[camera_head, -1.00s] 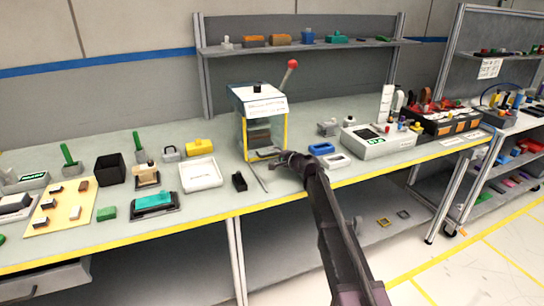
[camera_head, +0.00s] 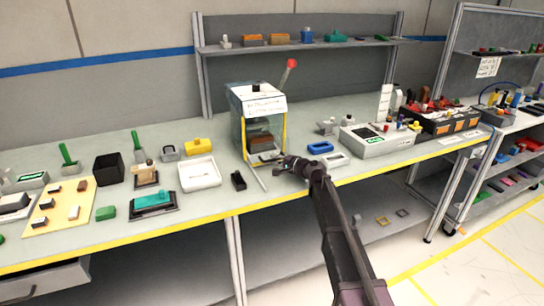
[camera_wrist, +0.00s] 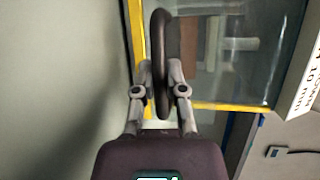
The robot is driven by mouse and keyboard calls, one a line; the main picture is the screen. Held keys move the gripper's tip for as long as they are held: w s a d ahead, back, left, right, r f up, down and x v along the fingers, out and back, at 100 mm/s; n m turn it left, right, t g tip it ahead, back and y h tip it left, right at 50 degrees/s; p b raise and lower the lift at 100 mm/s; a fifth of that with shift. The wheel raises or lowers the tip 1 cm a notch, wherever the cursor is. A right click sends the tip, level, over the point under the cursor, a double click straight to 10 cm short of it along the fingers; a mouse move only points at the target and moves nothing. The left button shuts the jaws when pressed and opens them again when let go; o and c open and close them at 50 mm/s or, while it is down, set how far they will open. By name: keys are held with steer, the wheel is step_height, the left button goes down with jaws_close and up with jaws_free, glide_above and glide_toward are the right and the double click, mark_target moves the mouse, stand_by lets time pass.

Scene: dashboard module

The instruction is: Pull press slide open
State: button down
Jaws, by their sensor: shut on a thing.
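The press (camera_head: 262,100) stands on the bench with a white top, a yellow-edged clear front and a red-knobbed lever (camera_head: 290,66). A brown block (camera_head: 260,139) shows inside. A grey plate (camera_head: 266,157), seemingly the slide, shows at its base. My gripper (camera_head: 284,160) is low at the front right of the press. In the wrist view my gripper (camera_wrist: 161,78) is shut on a dark looped handle (camera_wrist: 161,48) in front of the yellow frame (camera_wrist: 137,40). The handle's joint to the slide is hidden.
A thin bar (camera_head: 256,178) and a small black holder (camera_head: 238,181) are close to the left. A blue tray (camera_head: 320,148) and a grey tray (camera_head: 333,160) are to the right. A white tray (camera_head: 199,174) is farther left. The yellow bench edge (camera_head: 300,192) runs in front.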

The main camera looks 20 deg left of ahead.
steer(key=s+d, duration=1)
steer(key=s, duration=0.2)
steer(key=shift+s, duration=0.35)
steer(key=shift+a, duration=0.1)
steer(key=c, duration=0.7)
jaws_free()
